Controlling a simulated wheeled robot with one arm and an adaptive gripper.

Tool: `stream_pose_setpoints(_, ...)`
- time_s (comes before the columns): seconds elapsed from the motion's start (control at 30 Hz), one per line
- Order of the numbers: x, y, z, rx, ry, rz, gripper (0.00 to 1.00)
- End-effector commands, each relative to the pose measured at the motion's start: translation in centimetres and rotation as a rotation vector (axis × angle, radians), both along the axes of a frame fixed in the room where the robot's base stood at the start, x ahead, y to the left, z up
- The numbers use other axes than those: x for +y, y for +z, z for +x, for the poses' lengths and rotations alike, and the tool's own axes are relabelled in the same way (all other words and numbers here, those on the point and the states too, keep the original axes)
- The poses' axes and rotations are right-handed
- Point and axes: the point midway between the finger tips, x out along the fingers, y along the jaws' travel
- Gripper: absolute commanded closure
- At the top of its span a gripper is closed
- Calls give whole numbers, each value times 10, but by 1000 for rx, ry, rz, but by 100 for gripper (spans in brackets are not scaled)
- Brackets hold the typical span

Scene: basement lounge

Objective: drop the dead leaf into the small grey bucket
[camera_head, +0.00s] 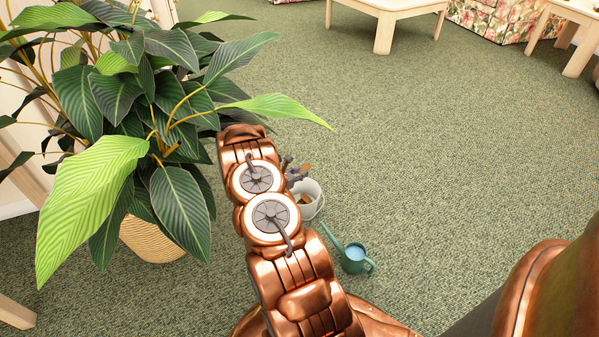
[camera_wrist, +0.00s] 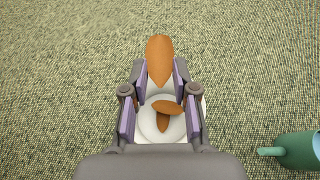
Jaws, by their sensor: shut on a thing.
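The brown dead leaf (camera_wrist: 160,56) is between the fingertips of my gripper (camera_wrist: 160,72), with much of it sticking out past them in the wrist view. The gripper is closed on it. The small grey bucket (camera_wrist: 147,122) is below the gripper, with other brown leaves (camera_wrist: 164,111) lying in it. In the head view the bucket (camera_head: 313,209) stands on the carpet, partly hidden by my arm. My gripper (camera_head: 300,172) shows there just above the bucket's far side. The held leaf is above the bucket, apart from the leaves inside.
A teal watering can (camera_head: 355,259) stands right of the bucket, and its edge shows in the wrist view (camera_wrist: 301,150). A large leafy plant (camera_head: 150,120) in a woven pot (camera_head: 152,238) is at left. Tables and floral seats are at the back. The carpet at right is clear.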

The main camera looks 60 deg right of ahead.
Motion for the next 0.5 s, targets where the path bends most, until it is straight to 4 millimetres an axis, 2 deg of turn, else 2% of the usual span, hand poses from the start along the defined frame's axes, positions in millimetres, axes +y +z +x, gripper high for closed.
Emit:
stream_pose_setpoints(0.3, 0, -35, 0, -1, 0, -1, 83)
stream_pose_setpoints(0.5, 0, -48, 1, 0, 1, -1, 83)
